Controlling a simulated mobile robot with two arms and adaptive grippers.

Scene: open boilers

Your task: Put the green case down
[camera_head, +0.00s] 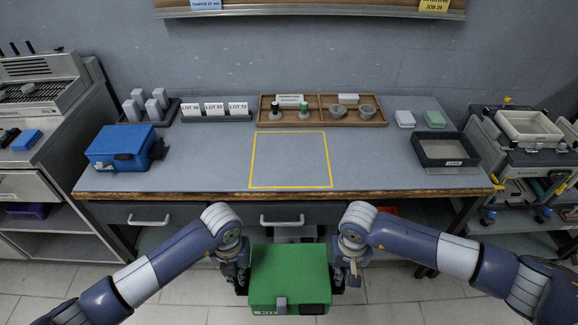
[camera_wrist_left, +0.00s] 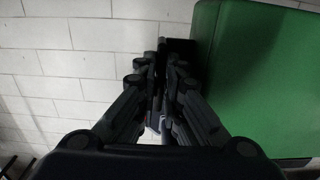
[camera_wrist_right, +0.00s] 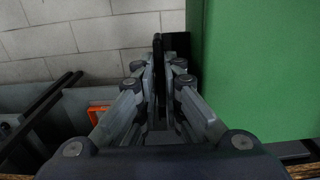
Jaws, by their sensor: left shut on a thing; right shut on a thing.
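The green case (camera_head: 288,275) is held between my two grippers in front of the workbench, over the tiled floor. It has a dark base and a grey latch on the side facing me. My left gripper (camera_head: 240,283) is shut on a dark part at the case's left side. The left wrist view shows these fingers (camera_wrist_left: 168,75) beside the green case wall (camera_wrist_left: 265,75). My right gripper (camera_head: 340,280) is shut on a dark part at the right side. Its fingers (camera_wrist_right: 165,80) show beside the green wall (camera_wrist_right: 260,70) in the right wrist view.
The bench (camera_head: 210,160) has a bare yellow taped square (camera_head: 290,186) in the middle. A blue case (camera_head: 122,146) stands left of it, a black tray (camera_head: 475,162) right. A wooden tray (camera_head: 380,122) and lot cards (camera_head: 214,110) line the back.

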